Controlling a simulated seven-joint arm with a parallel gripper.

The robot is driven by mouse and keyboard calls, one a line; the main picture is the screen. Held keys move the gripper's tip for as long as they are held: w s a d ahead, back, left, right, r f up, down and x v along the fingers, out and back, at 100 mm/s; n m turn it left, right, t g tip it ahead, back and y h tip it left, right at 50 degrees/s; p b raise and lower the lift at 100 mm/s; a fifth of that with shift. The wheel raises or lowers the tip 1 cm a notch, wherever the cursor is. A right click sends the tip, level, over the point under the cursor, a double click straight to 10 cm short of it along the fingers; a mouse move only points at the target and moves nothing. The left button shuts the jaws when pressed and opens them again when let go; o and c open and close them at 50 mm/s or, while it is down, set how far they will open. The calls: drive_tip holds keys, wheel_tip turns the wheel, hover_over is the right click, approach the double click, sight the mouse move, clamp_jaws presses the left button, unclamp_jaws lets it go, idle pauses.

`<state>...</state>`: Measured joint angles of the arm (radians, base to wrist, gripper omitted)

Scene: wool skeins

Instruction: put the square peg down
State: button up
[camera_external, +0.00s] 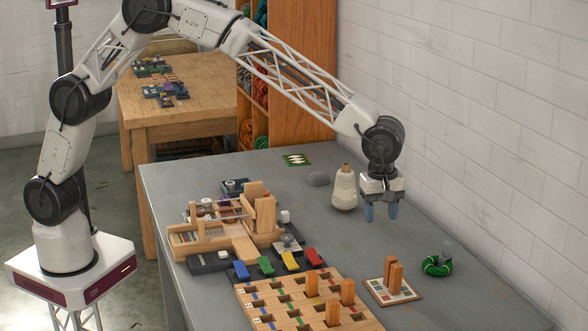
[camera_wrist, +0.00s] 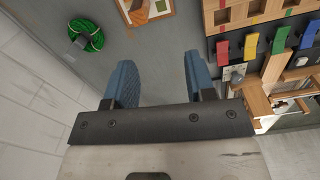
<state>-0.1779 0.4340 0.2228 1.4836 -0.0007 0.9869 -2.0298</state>
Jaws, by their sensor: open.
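My gripper (camera_external: 381,212) hangs over the grey table at the right, pointing down. Its blue fingers are open with nothing between them, as the wrist view (camera_wrist: 160,85) also shows. Two upright orange-brown square pegs (camera_external: 396,278) stand on a small pale board (camera_external: 408,297) nearer the camera, apart from my gripper. Part of that board shows at the top of the wrist view (camera_wrist: 158,12). More upright wooden pegs (camera_external: 312,284) stand in the slotted wooden board (camera_external: 245,291) at the front. I cannot tell which peg is the task's.
A cream yarn cone (camera_external: 344,191) stands just left of my gripper. A green skein (camera_external: 437,266) lies right of the small board. Blue, green, yellow and red blocks (camera_external: 290,261) line the slotted board's back edge. A wooden frame device (camera_external: 225,235) stands left. The right-hand table is mostly clear.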

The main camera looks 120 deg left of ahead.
drive_tip(key=s+d+r+m, duration=0.4)
drive_tip(key=s+r, duration=0.2)
drive_tip(key=s, duration=0.4)
drive_tip(key=s+d+r+m+t, duration=0.1)
drive_tip(key=s+d+r+m, duration=0.25)
drive_tip(key=s+r, duration=0.45)
drive_tip(key=s+d+r+m, duration=0.4)
drive_tip(key=s+m, duration=0.1)
drive_tip(key=s, duration=0.6)
drive_tip(key=s+d+f+m, duration=0.1)
drive_tip(key=s+m, duration=0.3)
drive_tip(key=s, duration=0.7)
drive_tip(key=s+d+f+m+t, duration=0.1)
drive_tip(key=s+m, duration=0.3)
drive_tip(key=s, duration=0.7)
drive_tip(key=s+d+f+m, duration=0.1)
drive_tip(key=s+d+m, duration=0.2)
drive_tip(key=s, duration=0.9)
drive_tip(key=shift+d+f+m, duration=0.3)
drive_tip(key=shift+f+m, duration=0.05)
drive_tip(key=shift+m, duration=0.7)
